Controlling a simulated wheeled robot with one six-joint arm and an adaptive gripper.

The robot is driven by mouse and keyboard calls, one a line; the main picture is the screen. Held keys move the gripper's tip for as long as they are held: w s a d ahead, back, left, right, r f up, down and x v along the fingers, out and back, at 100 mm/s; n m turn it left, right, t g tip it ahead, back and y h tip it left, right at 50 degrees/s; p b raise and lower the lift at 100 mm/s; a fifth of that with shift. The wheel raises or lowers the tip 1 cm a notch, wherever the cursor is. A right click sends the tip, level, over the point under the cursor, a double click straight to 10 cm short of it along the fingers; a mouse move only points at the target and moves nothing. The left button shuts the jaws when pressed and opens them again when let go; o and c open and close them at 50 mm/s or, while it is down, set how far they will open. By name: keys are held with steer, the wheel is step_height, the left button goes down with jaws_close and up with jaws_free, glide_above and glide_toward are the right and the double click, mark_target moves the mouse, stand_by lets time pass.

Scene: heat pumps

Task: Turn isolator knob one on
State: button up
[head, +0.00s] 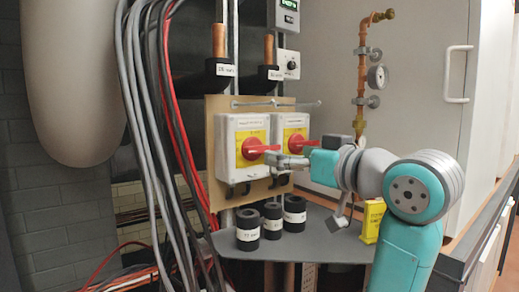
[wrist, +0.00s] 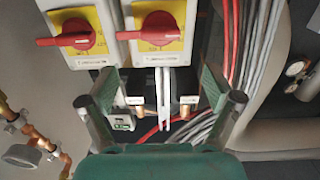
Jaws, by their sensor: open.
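Two white isolator boxes are side by side on a tan board. The left box has a red knob (head: 255,149) on a yellow plate; the right box has a matching red knob (head: 297,142). Both handles lie roughly horizontal. Their labels are too small to read, so I cannot tell which is number one. The other red knob (wrist: 75,34) is at upper left.
Grey and red cables (head: 150,120) hang left of the board (head: 210,110). Black pipe ends (head: 248,230) stand on a grey shelf (head: 330,240) below. A copper pipe with a gauge (head: 376,77) is at right. A yellow object (head: 370,220) stands near my arm.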

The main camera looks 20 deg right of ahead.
mark_target(260, 148)
steer(key=x, duration=0.9)
steer(key=shift+f, duration=0.1)
steer(key=shift+s, duration=0.1)
steer(key=c, duration=1.1)
